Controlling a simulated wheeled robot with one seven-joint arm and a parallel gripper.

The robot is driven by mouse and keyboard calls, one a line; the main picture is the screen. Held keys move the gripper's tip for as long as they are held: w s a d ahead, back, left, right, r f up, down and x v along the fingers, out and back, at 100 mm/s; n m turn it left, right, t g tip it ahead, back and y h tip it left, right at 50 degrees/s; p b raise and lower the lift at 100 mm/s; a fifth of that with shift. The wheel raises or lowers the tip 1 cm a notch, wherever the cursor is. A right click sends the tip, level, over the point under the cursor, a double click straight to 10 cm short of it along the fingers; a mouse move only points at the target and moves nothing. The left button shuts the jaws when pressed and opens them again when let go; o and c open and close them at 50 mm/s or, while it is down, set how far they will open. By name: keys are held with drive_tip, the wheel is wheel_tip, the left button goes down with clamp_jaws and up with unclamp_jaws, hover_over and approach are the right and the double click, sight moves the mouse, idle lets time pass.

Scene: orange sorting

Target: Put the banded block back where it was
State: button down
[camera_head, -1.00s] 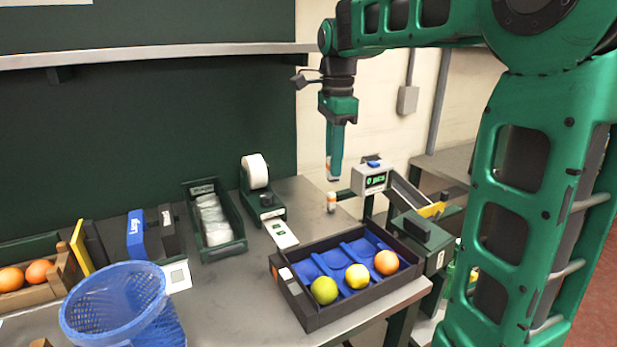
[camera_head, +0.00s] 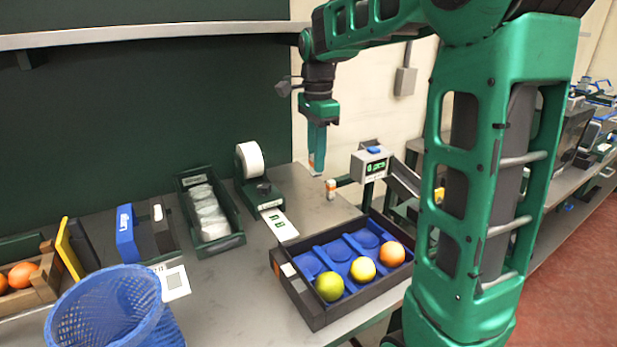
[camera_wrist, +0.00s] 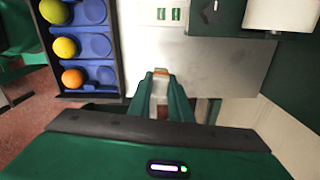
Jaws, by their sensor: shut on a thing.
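My gripper (camera_head: 314,168) points down above the table's back part, near the scale. It is shut on a small block with white and orange on it, the banded block (camera_head: 312,164), at its fingertips. In the wrist view the fingers (camera_wrist: 161,78) close around a whitish piece with an orange end (camera_wrist: 160,71). A small white and orange upright piece (camera_head: 331,188) stands on the table below and slightly right of the gripper. The held block appears clear of the table. The fingers hide much of it.
A dark tray (camera_head: 318,318) with blue cups holds a green, a yellow and an orange fruit. A label printer (camera_head: 262,190), a bin of bags (camera_head: 236,239) and a blue basket (camera_head: 110,310) stand left. A scale display (camera_head: 370,165) is right of the gripper. Bare table lies around the standing piece.

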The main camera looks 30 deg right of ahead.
drive_tip(key=shift+n, duration=0.8)
drive_tip(key=shift+w+d+f, duration=0.1)
drive_tip(key=shift+w+f, duration=0.15)
drive_tip(key=shift+f, duration=1.7)
drive_tip(key=shift+w+d+f, duration=0.1)
drive_tip(key=shift+w+f, duration=0.2)
drive_tip(key=shift+f, duration=1.7)
drive_tip(key=shift+w+d+f, duration=0.1)
drive_tip(key=shift+w+f, duration=0.15)
drive_tip(key=shift+f, duration=1.7)
drive_tip(key=shift+f, duration=0.55)
drive_tip(key=c, duration=1.2)
unclamp_jaws()
drive_tip(key=shift+o, duration=0.2)
wheel_tip(320, 180, up, 8)
